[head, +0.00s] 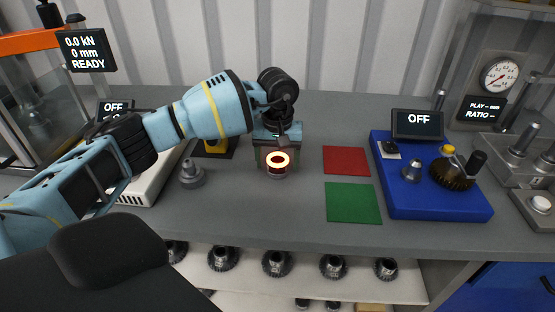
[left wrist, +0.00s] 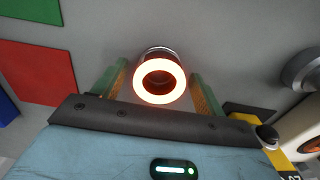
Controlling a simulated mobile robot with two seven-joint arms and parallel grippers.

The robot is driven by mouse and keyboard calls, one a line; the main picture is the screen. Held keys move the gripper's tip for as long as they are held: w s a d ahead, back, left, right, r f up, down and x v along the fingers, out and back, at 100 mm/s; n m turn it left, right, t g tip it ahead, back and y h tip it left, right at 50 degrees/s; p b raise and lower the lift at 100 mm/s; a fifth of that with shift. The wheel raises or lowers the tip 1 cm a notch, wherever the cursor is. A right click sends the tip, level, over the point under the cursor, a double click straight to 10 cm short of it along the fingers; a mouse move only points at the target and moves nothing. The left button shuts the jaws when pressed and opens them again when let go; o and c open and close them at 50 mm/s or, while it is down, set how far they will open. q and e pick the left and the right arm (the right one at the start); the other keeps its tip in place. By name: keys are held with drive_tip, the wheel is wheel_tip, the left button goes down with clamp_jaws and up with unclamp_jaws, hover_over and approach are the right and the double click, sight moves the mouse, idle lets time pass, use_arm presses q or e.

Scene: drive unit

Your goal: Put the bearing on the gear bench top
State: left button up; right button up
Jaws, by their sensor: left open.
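The bearing (head: 277,160) shows as a glowing orange-white ring with a dark red middle, above the grey bench top (head: 235,215). My left gripper (head: 277,152) points down around it. In the left wrist view the bearing (left wrist: 158,81) sits between the two greenish fingers of the left gripper (left wrist: 158,72), with gaps on both sides. The fingers are open. A silvery round part shows just behind the ring; I cannot tell whether it is part of the bearing or whether it rests on the bench. My right gripper is not in view.
A red mat (head: 346,161) and a green mat (head: 353,203) lie to the right, empty. Beyond them is a blue base (head: 440,207) with gears and an OFF display. A grey stepped part (head: 191,175) stands to the left. Several gears sit on a shelf below.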

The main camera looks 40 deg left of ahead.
use_arm(q)
wheel_tip(320, 180, up, 12)
idle(0.5)
idle(0.5)
